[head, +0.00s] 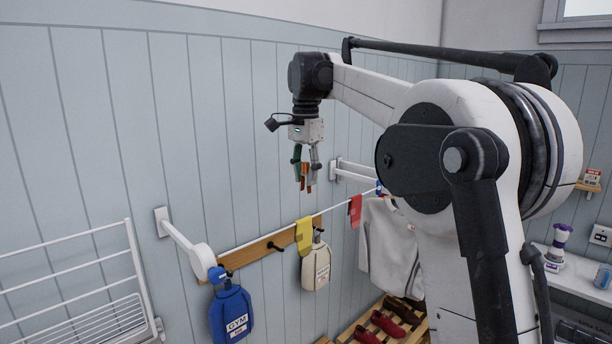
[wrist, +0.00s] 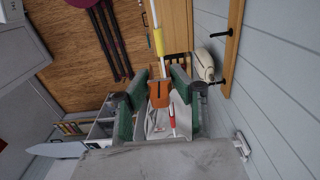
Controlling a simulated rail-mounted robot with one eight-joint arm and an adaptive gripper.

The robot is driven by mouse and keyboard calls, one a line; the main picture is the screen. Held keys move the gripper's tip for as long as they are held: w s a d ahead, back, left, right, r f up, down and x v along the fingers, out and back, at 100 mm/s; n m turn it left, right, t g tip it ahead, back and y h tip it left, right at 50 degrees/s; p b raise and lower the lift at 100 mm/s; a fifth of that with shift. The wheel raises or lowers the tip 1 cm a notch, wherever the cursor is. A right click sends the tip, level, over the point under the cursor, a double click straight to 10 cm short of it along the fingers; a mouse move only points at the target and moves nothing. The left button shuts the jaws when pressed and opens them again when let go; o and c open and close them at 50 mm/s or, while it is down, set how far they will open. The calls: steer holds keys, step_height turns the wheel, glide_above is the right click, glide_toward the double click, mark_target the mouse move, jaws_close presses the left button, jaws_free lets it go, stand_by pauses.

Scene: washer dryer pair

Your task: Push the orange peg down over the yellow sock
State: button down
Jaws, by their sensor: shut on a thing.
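My gripper (head: 305,182) is shut on the orange peg (wrist: 160,93), which stands between its green-padded fingers in the wrist view. The peg also shows as a small orange piece between the fingers in the head view (head: 303,172). The yellow sock (head: 304,235) hangs over the white line (head: 335,207), below my gripper in the head view. In the wrist view the sock (wrist: 158,42) is a yellow band on the line, just beyond the peg's tip. The peg appears above the line and apart from the sock; the exact gap is unclear.
A red sock (head: 355,210) hangs farther right on the line. A wooden hook rail (head: 250,252) holds a blue GYM bag (head: 231,314) and a cream bag (head: 315,268). A grey sweatshirt (head: 389,245) hangs at right. A white wall bracket (head: 188,245) carries the line at left.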

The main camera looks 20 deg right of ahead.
steer(key=b, duration=0.4)
glide_above(305, 218)
steer(key=shift+w+d+f, duration=0.1)
steer(key=shift+f, duration=3.15)
steer(key=shift+f+b, duration=1.15)
steer(key=shift+f, duration=1.3)
steer(key=c, duration=1.4)
jaws_free()
